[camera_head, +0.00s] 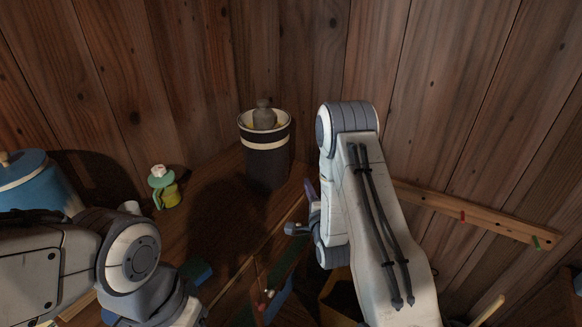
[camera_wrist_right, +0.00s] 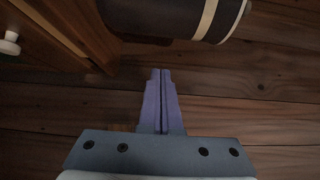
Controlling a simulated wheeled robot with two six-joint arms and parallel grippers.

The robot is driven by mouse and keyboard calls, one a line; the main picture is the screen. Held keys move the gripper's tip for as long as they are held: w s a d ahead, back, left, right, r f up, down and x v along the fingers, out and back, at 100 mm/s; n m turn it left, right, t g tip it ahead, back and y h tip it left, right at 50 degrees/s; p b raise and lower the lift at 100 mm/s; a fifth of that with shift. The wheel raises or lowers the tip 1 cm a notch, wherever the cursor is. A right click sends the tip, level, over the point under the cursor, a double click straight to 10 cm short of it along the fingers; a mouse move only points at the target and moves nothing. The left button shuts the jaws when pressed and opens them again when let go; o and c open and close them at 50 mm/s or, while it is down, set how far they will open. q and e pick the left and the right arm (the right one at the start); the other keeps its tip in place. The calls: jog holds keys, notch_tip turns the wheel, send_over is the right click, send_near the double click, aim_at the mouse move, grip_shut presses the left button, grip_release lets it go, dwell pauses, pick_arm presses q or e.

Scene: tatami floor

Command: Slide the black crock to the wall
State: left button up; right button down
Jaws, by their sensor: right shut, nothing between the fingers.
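The black crock (camera_head: 266,163) stands upright on a wooden surface near the plank wall, with a pale band below its rim and a grey knobbed object in its top. I cannot tell whether it touches the wall. My right gripper (camera_head: 309,190) is at the right of the crock, partly hidden by my own arm. In the right wrist view, my right gripper (camera_wrist_right: 160,75) is shut and empty, its tips pointing towards the crock (camera_wrist_right: 160,15) with a small gap between. My left arm shows at the lower left, but its fingers are not visible.
A green bottle (camera_head: 163,188) with a white cap stands left of the crock, and a blue lidded pot (camera_head: 32,183) is at the far left. The wooden wall (camera_head: 190,70) rises behind. A rail with pegs (camera_head: 480,216) runs along the right wall.

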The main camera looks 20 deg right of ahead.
jog(key=p, duration=0.2)
send_near(287, 156)
jog(key=w+d, duration=0.2)
jog(key=d, duration=0.1)
pick_arm(q)
jog(key=shift+r+p, duration=0.3)
jog(key=shift+r, duration=1.15)
pick_arm(e)
jog(key=shift+w+a+f, duration=0.1)
jog(key=shift+w+a, duration=0.4)
jog(key=shift+w, duration=0.25)
jog(key=shift+w+a, duration=0.5)
jog(key=shift+w, duration=0.25)
